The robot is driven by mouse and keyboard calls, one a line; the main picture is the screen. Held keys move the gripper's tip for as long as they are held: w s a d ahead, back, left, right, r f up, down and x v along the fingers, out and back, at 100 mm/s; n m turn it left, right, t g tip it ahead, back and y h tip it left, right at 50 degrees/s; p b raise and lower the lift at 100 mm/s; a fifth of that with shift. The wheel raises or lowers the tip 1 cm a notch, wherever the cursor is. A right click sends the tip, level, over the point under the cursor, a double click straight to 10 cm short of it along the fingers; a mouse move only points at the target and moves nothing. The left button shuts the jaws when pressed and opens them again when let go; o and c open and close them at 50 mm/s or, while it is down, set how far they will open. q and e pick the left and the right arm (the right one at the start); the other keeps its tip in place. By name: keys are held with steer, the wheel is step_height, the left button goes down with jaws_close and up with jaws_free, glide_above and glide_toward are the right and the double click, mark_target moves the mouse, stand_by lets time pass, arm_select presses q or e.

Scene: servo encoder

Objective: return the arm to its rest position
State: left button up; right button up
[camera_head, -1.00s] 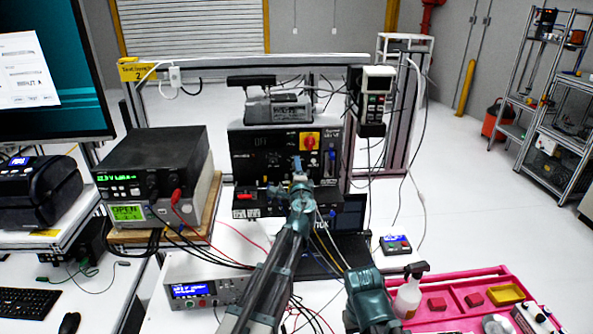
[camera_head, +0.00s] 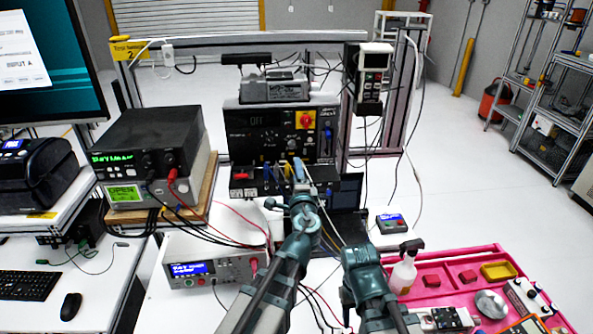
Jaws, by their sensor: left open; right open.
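My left gripper (camera_head: 298,200) is open, its fingers spread, in front of and a little below the black control unit (camera_head: 275,137). It appears empty. Coloured plugs and leads, one of them light blue (camera_head: 299,171), sit at the unit's lower front, just beyond the gripper. The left arm reaches up from the bottom centre. My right gripper (camera_head: 349,284) is open and low, right of the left arm, near the pink tray. Its fingertips are hard to make out and I see nothing held in it.
A pink tray (camera_head: 480,255) with a spray bottle (camera_head: 404,272) stands close to my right arm. A bench meter (camera_head: 212,270) with red and black leads is left of my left arm. Stacked instruments (camera_head: 150,150) stand further left. Cables hang around the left gripper.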

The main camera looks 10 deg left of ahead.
arm_select(q)
steer(key=s+a+f+n+g+y+b, duration=0.1)
steer(key=s+f+n+g+b, duration=0.3)
steer(key=f, duration=0.5)
steer(key=s+a+f+n+g+b, duration=0.1)
steer(key=s+f+n+g+b, duration=0.1)
steer(key=s+f+n+g, duration=0.55)
steer(key=s+d+f+g+h+b, duration=0.1)
steer(key=s+d+f+g+h, duration=0.1)
steer(key=s+d+f, duration=0.3)
steer(key=s+d+f+g+h+b, duration=0.2)
steer(key=s+d+f+g, duration=0.2)
steer(key=s+f, duration=0.5)
steer(key=shift+s+d+f+h, duration=0.15)
steer(key=shift+s+d+h, duration=0.35)
steer(key=shift+s, duration=0.45)
steer(key=shift+d, duration=0.1)
